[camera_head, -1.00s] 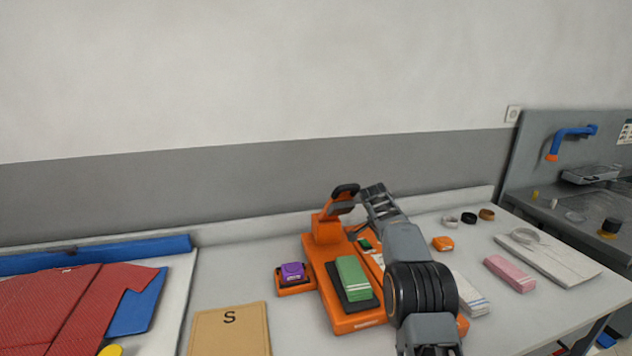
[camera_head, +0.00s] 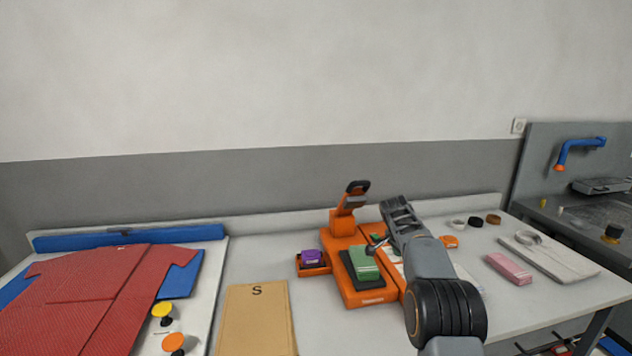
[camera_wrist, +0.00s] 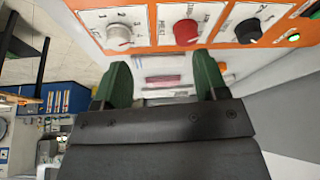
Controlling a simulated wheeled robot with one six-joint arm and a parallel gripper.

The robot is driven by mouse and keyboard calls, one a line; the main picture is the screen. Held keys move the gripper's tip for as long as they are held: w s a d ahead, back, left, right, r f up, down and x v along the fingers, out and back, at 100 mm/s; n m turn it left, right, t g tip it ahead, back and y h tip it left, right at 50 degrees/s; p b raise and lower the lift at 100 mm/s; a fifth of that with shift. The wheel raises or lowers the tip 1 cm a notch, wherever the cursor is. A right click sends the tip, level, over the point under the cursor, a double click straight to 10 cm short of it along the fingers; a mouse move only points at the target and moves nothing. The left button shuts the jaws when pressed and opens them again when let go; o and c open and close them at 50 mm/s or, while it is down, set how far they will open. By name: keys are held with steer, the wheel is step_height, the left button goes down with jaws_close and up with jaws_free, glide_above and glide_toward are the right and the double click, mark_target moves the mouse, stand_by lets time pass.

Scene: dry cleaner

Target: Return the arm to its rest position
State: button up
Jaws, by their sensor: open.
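My arm (camera_head: 428,258) reaches up from the lower right in the head view, over the right side of an orange machine (camera_head: 341,240). My gripper (camera_wrist: 162,78) shows in the wrist view with two green fingers spread apart and nothing between them. Beyond the fingers is a panel with a white knob (camera_wrist: 119,36), a red knob (camera_wrist: 186,32) and a black knob (camera_wrist: 248,31). In the head view the arm partly hides the machine's right side, and the fingers are too small to make out clearly.
A green block (camera_head: 364,265) lies on the machine's dark pad, with a purple item (camera_head: 312,257) at its left. A tan board marked S (camera_head: 256,318) and a red garment (camera_head: 95,300) lie left. A pink block (camera_head: 509,269) lies right. The wall (camera_head: 250,185) stands behind.

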steer(key=s+a+r+n+t+y, duration=0.1)
steer(key=s+a+r+n, duration=0.25)
steer(key=s, duration=0.45)
steer(key=s+a+r+n+y, duration=0.1)
steer(key=s+a+r+n, duration=0.25)
steer(key=s, duration=0.45)
steer(key=s+a+f+n+y, duration=0.1)
steer(key=s+a+f+n, duration=0.1)
steer(key=s, duration=0.8)
steer(key=s+a+f+n+t+y, duration=0.1)
steer(key=s+f+n, duration=0.3)
steer(key=s, duration=0.6)
steer(key=shift+s+a+f+n, duration=0.15)
steer(key=shift+a+f+n, duration=0.2)
steer(key=shift+a+n, duration=0.05)
